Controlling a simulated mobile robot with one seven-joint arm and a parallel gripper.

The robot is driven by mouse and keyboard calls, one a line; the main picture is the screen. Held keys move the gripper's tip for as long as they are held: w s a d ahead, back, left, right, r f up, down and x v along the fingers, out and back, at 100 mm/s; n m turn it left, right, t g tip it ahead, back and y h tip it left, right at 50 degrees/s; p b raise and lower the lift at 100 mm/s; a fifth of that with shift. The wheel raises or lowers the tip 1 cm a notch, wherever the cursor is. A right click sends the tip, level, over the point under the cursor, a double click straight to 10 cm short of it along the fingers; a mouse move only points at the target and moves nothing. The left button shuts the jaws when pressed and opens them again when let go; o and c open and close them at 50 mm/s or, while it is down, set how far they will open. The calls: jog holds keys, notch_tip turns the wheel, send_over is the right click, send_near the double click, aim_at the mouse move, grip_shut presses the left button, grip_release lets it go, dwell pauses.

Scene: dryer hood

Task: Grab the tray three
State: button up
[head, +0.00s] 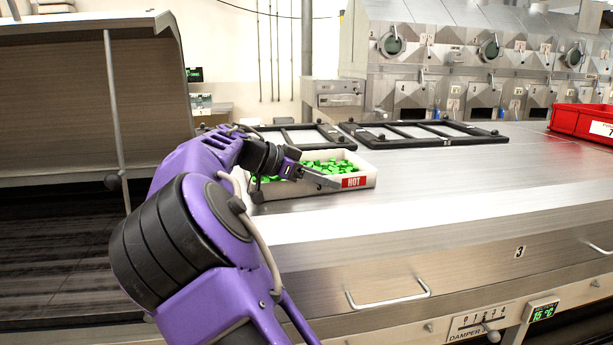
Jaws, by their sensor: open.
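A steel front panel (470,262) marked with a black 3 runs along the front of the worktop, with a bar handle (390,300) low on it. No separate tray marked three can be made out. My gripper (328,181) is open over the right part of a white bin (330,188) with a red HOT label and green pieces (330,167) inside. It is behind and above the handle, apart from it. One grey finger shows clearly; the other is hard to make out, so whether it touches the bin cannot be told.
Two black-framed racks, the left one (290,137) and the right one (425,134), lie flat behind the bin. A red bin (580,120) stands at the far right. A large tilted steel hood (80,90) rises at left. The worktop (450,180) right of the white bin is clear.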

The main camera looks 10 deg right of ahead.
grip_shut()
jog(key=shift+r, duration=0.15)
dwell(1.3)
